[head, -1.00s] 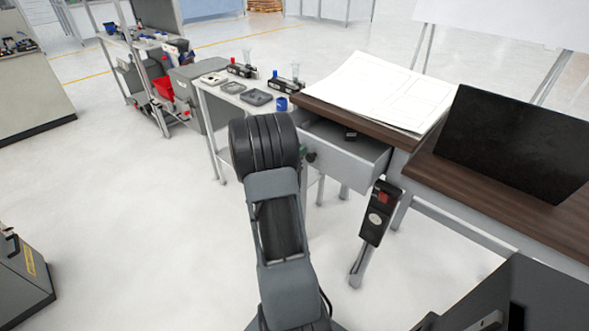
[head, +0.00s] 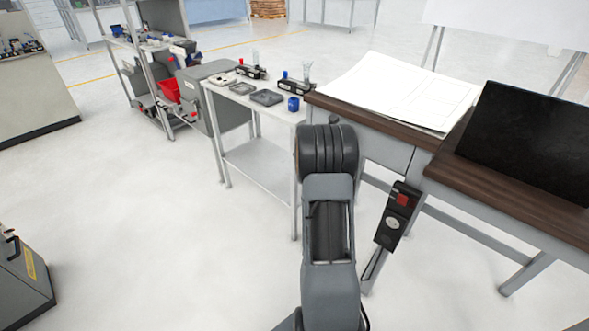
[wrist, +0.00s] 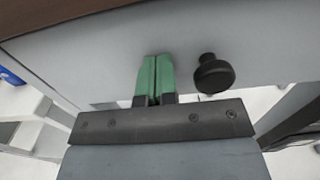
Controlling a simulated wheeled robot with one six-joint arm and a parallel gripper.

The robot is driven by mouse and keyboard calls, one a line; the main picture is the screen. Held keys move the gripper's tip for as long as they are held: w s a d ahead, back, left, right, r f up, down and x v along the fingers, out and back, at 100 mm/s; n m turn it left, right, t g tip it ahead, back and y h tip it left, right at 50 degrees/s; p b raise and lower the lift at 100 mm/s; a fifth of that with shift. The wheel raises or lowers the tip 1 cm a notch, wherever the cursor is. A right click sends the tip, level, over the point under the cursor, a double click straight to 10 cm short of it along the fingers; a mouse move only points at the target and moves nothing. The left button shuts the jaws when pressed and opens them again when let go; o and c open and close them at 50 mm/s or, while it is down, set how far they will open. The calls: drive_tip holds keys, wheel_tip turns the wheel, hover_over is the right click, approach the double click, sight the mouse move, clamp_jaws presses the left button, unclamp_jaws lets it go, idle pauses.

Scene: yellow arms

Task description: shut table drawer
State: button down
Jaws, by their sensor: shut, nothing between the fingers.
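The table drawer's grey front (wrist: 120,50) fills the upper part of the wrist view, with a round black knob (wrist: 213,74) on it. My gripper (wrist: 154,62) has green fingers pressed together and empty. Their tips lie against or very near the drawer front, just left of the knob; contact is hard to tell. In the head view the drawer front (head: 385,148) looks flush under the brown tabletop (head: 390,126), with no open interior showing. My arm hides its left part and my gripper there.
A small side table with trays (head: 267,97) and a blue cup (head: 293,104) stands to the left. A black control box (head: 397,215) hangs at the table leg.

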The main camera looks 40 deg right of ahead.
drive_tip(key=shift+s+d+r, duration=0.1)
drive_tip(key=shift+d+r, duration=0.1)
drive_tip(key=shift+r, duration=0.05)
drive_tip(key=s+a, duration=0.2)
drive_tip(key=a, duration=1.2)
drive_tip(key=shift+a+f+b, duration=0.15)
drive_tip(key=shift+f+b, duration=0.1)
drive_tip(key=shift+b, duration=0.2)
